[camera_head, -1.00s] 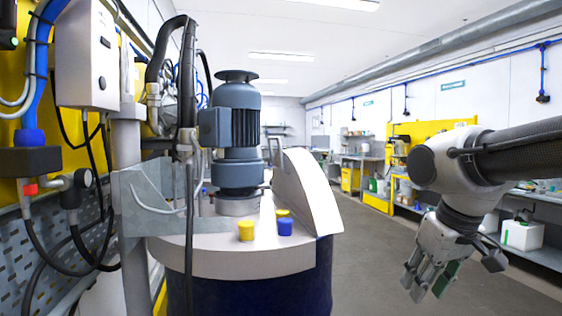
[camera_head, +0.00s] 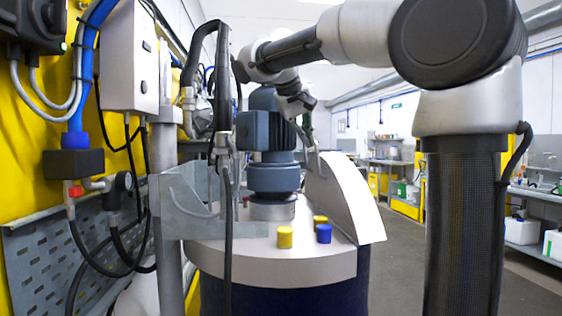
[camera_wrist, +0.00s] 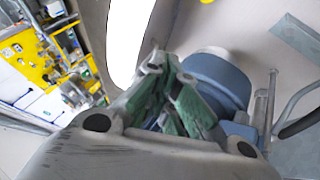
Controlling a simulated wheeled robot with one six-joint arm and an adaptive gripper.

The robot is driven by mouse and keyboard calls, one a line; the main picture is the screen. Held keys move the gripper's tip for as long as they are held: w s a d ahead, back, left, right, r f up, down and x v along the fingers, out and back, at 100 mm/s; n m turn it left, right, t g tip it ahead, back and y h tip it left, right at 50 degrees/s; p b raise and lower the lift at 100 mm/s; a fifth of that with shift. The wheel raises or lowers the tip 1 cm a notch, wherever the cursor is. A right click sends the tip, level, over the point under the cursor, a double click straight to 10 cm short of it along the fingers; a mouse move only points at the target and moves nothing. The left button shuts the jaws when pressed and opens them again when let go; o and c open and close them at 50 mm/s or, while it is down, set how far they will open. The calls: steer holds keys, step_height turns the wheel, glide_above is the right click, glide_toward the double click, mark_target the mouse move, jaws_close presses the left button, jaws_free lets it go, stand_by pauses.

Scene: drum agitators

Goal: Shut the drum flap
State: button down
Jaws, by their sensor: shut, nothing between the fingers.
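The drum flap (camera_head: 347,203) is a pale half-lid standing up on the right side of the drum's top. It leans open and shows its inner face towards the motor. The drum (camera_head: 275,293) is dark blue with a pale grey lid (camera_head: 225,256). My gripper (camera_head: 312,146) is up beside the flap's upper edge, to the right of the blue-grey motor (camera_head: 265,135). In the wrist view my gripper (camera_wrist: 172,75) has its green-padded fingers together, with the pale flap (camera_wrist: 128,40) just left of them. I cannot tell whether they touch the flap.
Two yellow caps (camera_head: 285,237) and a blue cap (camera_head: 324,233) stand on the lid. A grey bracket (camera_head: 185,200) with hoses stands at the left. A grey control box (camera_head: 131,55) hangs on the left wall. The aisle floor at the right is free.

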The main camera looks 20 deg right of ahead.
steer(key=w+x, duration=0.1)
steer(key=x, duration=0.8)
stand_by(0.3)
